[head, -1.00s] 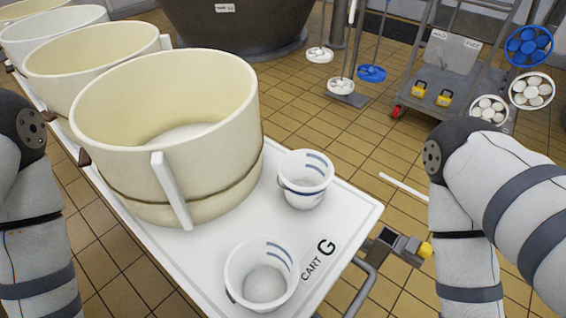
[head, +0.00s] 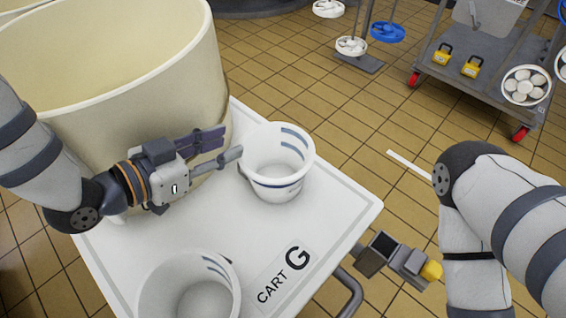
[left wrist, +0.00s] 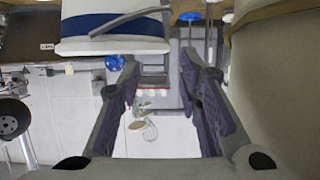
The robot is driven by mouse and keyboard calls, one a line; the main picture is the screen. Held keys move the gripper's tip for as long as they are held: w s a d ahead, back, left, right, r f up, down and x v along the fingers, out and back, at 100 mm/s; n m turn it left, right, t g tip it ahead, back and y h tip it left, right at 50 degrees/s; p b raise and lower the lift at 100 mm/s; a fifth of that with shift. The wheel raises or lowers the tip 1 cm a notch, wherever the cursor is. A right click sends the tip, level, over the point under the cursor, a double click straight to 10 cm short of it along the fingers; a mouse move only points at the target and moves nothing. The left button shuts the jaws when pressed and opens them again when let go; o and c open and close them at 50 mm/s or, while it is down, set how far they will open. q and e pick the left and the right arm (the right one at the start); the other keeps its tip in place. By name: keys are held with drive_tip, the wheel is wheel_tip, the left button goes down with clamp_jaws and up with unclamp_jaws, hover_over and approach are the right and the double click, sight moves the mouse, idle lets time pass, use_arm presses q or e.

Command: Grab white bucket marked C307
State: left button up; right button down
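Two small white buckets with blue stripes stand on the cart top. The far bucket (head: 277,165) is near the cart's right edge, and the near bucket (head: 188,290) is at the front. No C307 mark is legible on either. My left gripper (head: 232,145) is open and empty, with its fingers pointing at the far bucket, close to its left side. In the left wrist view, the two fingers (left wrist: 160,72) are spread apart, and a white bucket with a blue band (left wrist: 112,25) fills the upper left beyond them.
The white cart (head: 335,205) is labelled CART G. A large cream vat (head: 150,90) stands on it behind my left gripper, close to the arm. A grey trolley (head: 490,75) with yellow padlocks stands at the back right. Tiled floor lies open between.

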sight(262, 131)
use_arm(q)
drive_tip(key=b+x, duration=0.1)
drive_tip(key=x, duration=0.7)
drive_tip(key=shift+w+d+f, duration=0.1)
drive_tip(key=shift+f, duration=0.05)
clamp_jaws()
